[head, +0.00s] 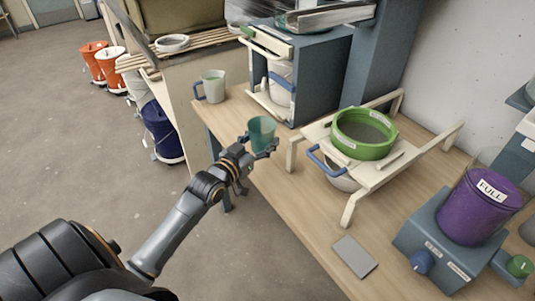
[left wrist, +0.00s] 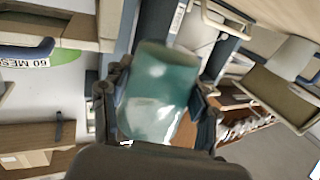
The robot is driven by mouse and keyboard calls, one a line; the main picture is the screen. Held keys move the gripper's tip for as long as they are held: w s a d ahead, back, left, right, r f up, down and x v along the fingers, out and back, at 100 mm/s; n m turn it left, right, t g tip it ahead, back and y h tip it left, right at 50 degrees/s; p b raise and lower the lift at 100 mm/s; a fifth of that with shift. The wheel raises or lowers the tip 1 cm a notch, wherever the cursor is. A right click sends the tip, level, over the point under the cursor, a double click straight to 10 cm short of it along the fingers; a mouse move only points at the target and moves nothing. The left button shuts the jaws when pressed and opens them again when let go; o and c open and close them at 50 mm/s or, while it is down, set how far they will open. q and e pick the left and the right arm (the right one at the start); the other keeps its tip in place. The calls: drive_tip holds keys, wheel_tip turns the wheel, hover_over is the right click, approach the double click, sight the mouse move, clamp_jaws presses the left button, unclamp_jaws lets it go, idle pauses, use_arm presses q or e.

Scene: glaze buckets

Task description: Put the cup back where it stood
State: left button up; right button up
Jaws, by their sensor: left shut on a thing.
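A teal-green cup (head: 262,132) is held in my left gripper (head: 257,146) near the left edge of the wooden table. The cup also shows in the left wrist view (left wrist: 155,92), between the two fingers (left wrist: 158,108), tilted in that picture. In the head view it looks roughly upright. The gripper is shut around its sides. I cannot tell whether the cup's base touches the table. My right gripper is in neither view.
A green sieve (head: 363,134) sits on a wooden stand (head: 392,172).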

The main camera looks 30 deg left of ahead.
use_arm(q)
hover_over(268, 161)
drive_tip(key=s, duration=0.1)
wheel_tip(268, 161, down, 4)
drive_tip(key=shift+f+b, duration=0.25)
drive_tip(key=shift+b, duration=0.05)
drive_tip(key=shift+w+f, duration=0.3)
drive_tip(key=shift+f, duration=0.2)
wheel_tip(268, 161, down, 2)
drive_tip(key=shift+w+f, duration=0.15)
drive_tip(key=shift+f, duration=0.05)
drive_tip(key=shift+a+f+b, duration=0.1)
drive_tip(key=shift+f+b, duration=0.2)
drive_tip(key=shift+f, duration=0.15)
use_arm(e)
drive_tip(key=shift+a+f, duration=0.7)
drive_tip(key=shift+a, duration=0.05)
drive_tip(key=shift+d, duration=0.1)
use_arm(q)
drive_tip(key=o, duration=1.5)
drive_tip(key=shift+f, duration=0.1)
drive_tip(key=shift+c, duration=0.2)
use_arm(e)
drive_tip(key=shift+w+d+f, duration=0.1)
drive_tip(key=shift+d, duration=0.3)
